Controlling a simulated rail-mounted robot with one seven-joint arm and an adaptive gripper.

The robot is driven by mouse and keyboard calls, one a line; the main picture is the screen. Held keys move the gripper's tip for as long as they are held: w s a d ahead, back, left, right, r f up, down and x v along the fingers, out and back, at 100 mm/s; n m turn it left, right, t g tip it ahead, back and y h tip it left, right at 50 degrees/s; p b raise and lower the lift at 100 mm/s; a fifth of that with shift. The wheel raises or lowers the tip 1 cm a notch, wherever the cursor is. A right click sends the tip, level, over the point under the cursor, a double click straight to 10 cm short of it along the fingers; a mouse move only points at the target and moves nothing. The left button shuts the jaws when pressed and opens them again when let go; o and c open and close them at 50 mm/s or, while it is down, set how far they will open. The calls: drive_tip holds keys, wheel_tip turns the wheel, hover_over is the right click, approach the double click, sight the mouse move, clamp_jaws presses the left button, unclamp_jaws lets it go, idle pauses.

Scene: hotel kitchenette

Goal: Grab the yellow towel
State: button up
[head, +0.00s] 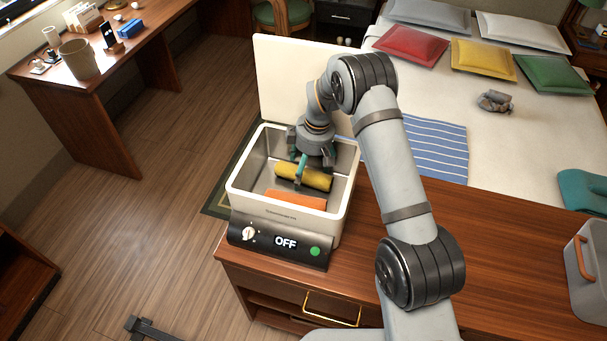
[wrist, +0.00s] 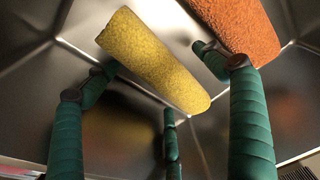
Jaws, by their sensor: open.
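The yellow towel (head: 316,180) is a rolled, fuzzy cylinder lying inside an open white box with a metal-lined interior (head: 240,187). In the wrist view the yellow towel (wrist: 150,60) lies slanted across the upper middle. My gripper (head: 303,170) reaches down into the box at the towel. Its green fingers (wrist: 158,75) are spread apart, with the yellow roll between them in the wrist picture; I cannot tell whether any finger touches it. An orange rolled towel (head: 295,199) lies in front of the yellow one and also shows in the wrist view (wrist: 240,25).
The box's lid (head: 290,80) stands raised behind it. Its front panel (head: 282,243) reads OFF, with a knob and a green button. The box walls surround my gripper closely. The wooden counter (head: 500,250) is clear to the right, up to a grey bin (head: 590,280).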

drive_tip(key=c, duration=0.4)
drive_tip(key=c, duration=0.9)
